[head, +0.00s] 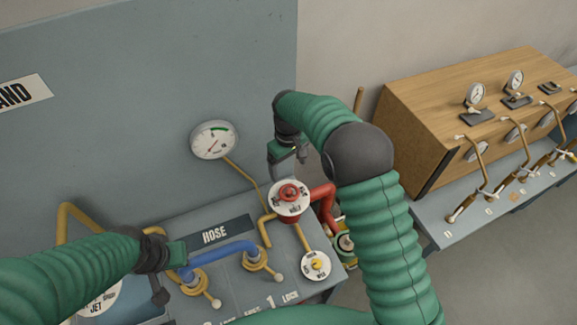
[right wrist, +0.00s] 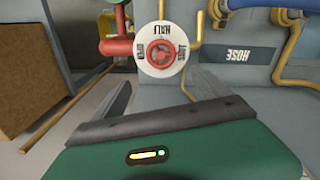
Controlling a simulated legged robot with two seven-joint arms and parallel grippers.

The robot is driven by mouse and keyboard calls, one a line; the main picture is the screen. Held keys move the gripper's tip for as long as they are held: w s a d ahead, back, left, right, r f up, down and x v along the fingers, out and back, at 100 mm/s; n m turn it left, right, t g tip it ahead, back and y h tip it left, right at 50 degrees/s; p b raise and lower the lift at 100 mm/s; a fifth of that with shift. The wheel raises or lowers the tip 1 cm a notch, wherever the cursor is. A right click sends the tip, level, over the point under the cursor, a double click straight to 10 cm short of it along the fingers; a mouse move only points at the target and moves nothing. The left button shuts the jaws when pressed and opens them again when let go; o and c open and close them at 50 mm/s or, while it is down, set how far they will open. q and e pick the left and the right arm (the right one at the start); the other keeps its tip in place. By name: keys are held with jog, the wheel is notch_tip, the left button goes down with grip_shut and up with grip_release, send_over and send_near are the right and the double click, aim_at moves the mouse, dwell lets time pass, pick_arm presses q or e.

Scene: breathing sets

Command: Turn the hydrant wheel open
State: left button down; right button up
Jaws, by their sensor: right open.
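The hydrant wheel (head: 289,193) is a small red handwheel on a round white dial with dark lettering, with a red pipe (head: 322,200) running off to the right. It also shows upside down in the right wrist view (right wrist: 162,53), near the top centre. My right gripper (head: 286,166) is just behind and above the wheel in the head view. In the right wrist view its two grey fingers (right wrist: 160,93) are spread wide with nothing between them, and the wheel lies beyond them, apart from them. My left gripper (head: 172,272) is by the blue hose (head: 222,252); its fingertips are unclear.
A round gauge (head: 213,140) is on the grey wall panel. A HOSE plate (head: 216,233), yellow pipes and a white dial with a yellow centre (head: 316,264) surround the wheel. A wooden cabinet (head: 480,110) with gauges and levers stands at right.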

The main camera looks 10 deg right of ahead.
notch_tip(320, 180, up, 9)
jog(key=p, duration=0.6)
jog(key=shift+d, duration=0.15)
jog(key=shift+f, duration=0.1)
dwell(0.3)
